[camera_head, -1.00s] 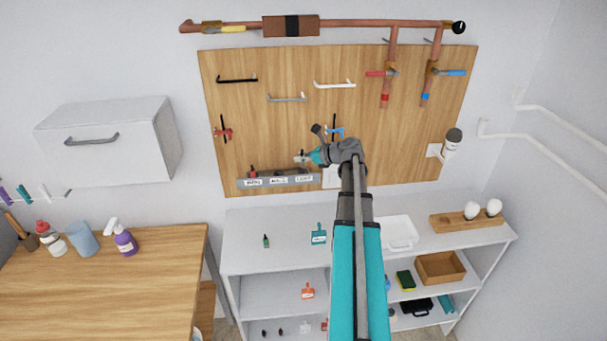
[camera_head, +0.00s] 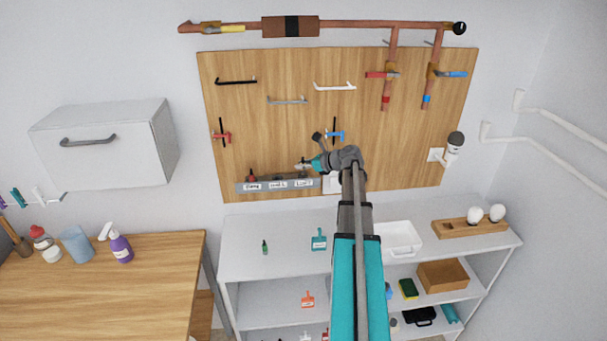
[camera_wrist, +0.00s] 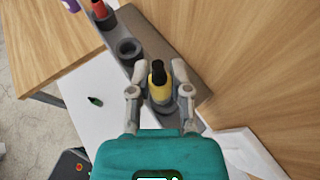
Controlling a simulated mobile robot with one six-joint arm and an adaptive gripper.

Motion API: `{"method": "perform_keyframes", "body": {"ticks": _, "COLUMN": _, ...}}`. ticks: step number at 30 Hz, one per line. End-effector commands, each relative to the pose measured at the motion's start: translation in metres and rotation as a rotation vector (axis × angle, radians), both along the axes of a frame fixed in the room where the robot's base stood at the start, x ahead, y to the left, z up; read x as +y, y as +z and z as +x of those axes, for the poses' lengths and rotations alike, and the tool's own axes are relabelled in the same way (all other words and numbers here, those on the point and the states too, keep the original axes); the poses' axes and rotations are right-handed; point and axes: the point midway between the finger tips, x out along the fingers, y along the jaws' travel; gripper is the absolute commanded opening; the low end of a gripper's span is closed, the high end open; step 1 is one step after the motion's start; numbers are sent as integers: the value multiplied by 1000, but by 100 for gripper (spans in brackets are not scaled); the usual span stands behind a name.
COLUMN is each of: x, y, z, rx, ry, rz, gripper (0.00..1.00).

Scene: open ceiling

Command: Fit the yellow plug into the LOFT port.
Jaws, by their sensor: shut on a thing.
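The yellow plug (camera_wrist: 159,89), with a black top, stands between the fingers of my gripper (camera_wrist: 159,78), which is shut on it. In the head view my gripper (camera_head: 303,166) is at the right end of the grey port ledge (camera_head: 240,189), above the label that looks like LOFT (camera_head: 304,183). The plug is over or in the end port there; the fingers hide its lower part, so I cannot tell how deep it sits. The middle port (camera_wrist: 129,50) is an empty dark ring. A red plug (camera_wrist: 101,12) stands at the ledge's far end.
The ledge is fixed low on a wooden board (camera_head: 280,130). A small green item (camera_head: 265,247) lies on the white shelf (camera_head: 240,262) below. A teal dustpan-like item (camera_head: 319,239) and a white tray (camera_head: 414,240) are also there. A blue-handled tap (camera_head: 335,134) is above my wrist.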

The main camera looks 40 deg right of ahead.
Motion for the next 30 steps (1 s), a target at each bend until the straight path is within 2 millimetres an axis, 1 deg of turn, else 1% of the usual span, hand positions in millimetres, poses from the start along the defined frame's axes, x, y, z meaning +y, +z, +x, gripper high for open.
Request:
{"method": "perform_keyframes", "body": {"ticks": 1, "x": -3, "y": -7, "z": 3, "rx": 0, "ry": 0, "rz": 0, "gripper": 0}}
{"method": "perform_keyframes", "body": {"ticks": 6, "x": -2, "y": -22, "z": 2, "rx": 0, "ry": 0, "rz": 0, "gripper": 0}}
{"method": "perform_keyframes", "body": {"ticks": 12, "x": -2, "y": -33, "z": 2, "rx": 0, "ry": 0, "rz": 0, "gripper": 0}}
{"method": "perform_keyframes", "body": {"ticks": 25, "x": -2, "y": -34, "z": 2, "rx": 0, "ry": 1, "rz": 0, "gripper": 0}}
{"method": "perform_keyframes", "body": {"ticks": 29, "x": -2, "y": -38, "z": 2, "rx": 0, "ry": 1, "rz": 0, "gripper": 0}}
{"method": "perform_keyframes", "body": {"ticks": 30, "x": -2, "y": -38, "z": 2, "rx": 0, "ry": 1, "rz": 0, "gripper": 27}}
